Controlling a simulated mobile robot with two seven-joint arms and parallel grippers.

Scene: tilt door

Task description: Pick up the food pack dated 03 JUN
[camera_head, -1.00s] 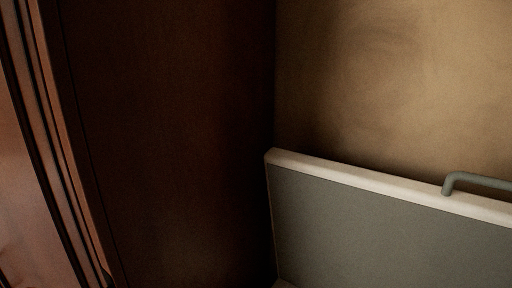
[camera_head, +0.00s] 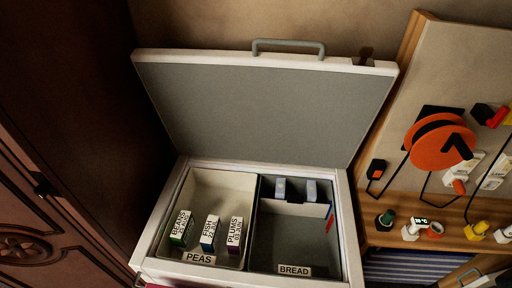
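An open chest (camera_head: 343,200) with a tilted-up lid (camera_head: 265,105) stands in the middle of the view. Its left compartment, labelled PEAS (camera_head: 200,258), holds three upright packs: a green one marked BEANS (camera_head: 180,228), a blue one marked FISH (camera_head: 209,233) and a purple one marked PLUMS (camera_head: 235,235). Each has a date under its name, too small to read surely. The right compartment, labelled BREAD (camera_head: 294,270), has two pale packs (camera_head: 295,189) at its back and a red and blue item (camera_head: 329,216) at its right wall. Neither gripper is in view.
A dark wooden cabinet (camera_head: 60,130) stands close on the left. On the right, a wooden shelf unit (camera_head: 400,236) holds an orange cable reel (camera_head: 438,145), plugs and bulbs. The raised lid, with a grey handle (camera_head: 288,44), stands behind the compartments.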

